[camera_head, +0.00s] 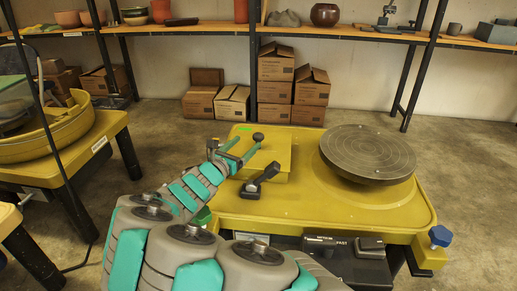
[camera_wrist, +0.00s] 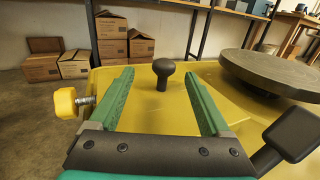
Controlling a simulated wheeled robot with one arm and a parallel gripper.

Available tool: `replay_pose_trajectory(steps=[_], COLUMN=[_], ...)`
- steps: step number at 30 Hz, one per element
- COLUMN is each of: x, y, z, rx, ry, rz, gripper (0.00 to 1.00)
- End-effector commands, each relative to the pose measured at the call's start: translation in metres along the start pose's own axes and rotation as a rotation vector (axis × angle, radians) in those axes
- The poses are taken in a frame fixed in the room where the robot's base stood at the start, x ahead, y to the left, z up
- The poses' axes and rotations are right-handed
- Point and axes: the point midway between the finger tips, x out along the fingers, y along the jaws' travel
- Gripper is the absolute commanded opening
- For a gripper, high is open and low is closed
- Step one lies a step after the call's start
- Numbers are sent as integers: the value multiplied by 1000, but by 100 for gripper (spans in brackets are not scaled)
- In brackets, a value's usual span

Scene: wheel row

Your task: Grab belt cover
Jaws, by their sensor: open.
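The belt cover (camera_head: 272,167) is a raised yellow box-like lid on the left part of the yellow pottery wheel table. A dark round knob (camera_head: 258,137) stands on it. In the wrist view the knob (camera_wrist: 163,70) stands upright, seen between and beyond my gripper's green fingers. My gripper (camera_head: 243,147) is open and empty over the cover. The fingers also frame the yellow cover top (camera_wrist: 157,110) in the wrist view. The knob does not appear to be touched by either finger.
A dark round wheel head (camera_head: 368,153) is on the right of the table. A black lever (camera_head: 260,181) rises at the cover's near side. A yellow knob on a bolt (camera_wrist: 66,102) is left of my fingers. Cardboard boxes (camera_head: 277,90) stand behind, below shelves.

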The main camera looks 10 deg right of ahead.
Motion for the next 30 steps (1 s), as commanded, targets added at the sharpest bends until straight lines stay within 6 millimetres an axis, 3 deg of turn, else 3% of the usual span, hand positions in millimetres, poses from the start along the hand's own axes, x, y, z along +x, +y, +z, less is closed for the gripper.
replay_pose_trajectory(steps=[21, 30], x=[73, 76], y=[-8, -8], z=[1, 2], rx=[5, 5], ry=[1, 0], rz=[-4, -2], gripper=[81, 80])
